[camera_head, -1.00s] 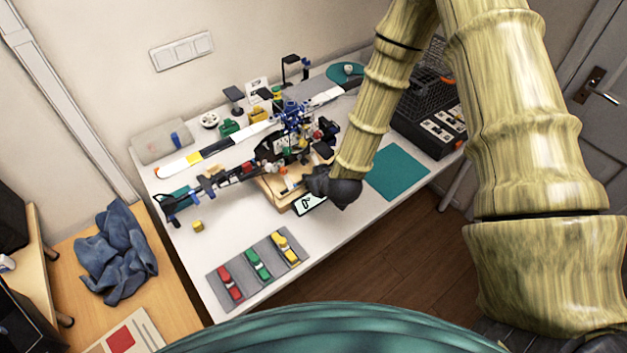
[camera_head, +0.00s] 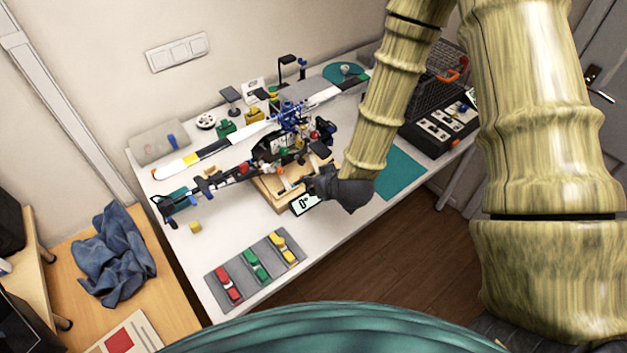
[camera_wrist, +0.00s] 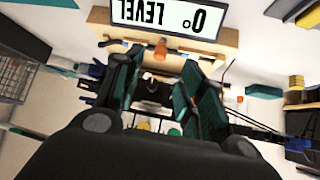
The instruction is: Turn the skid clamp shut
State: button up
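The model helicopter (camera_head: 280,145) rests on a wooden stand (camera_head: 272,196) on the white table. The stand carries a display (camera_head: 305,204) reading 0°, which shows upside down as "0° LEVEL" in the wrist view (camera_wrist: 168,17). A small orange part (camera_wrist: 160,50), perhaps the skid clamp, is on the stand's wooden edge; I cannot tell its turn position. My gripper (camera_head: 316,184) is at the stand's right side in the head view. In the wrist view its two dark-green-padded fingers (camera_wrist: 160,80) are apart, with the orange part beyond them and nothing seen gripped.
A grey tray (camera_head: 238,288) with red, green and yellow pieces lies at the table's front. A teal mat (camera_head: 400,172) and a black case (camera_head: 437,135) are to the right. The front-left tabletop is largely clear.

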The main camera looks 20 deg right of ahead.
jog(key=shift+v, duration=2.55)
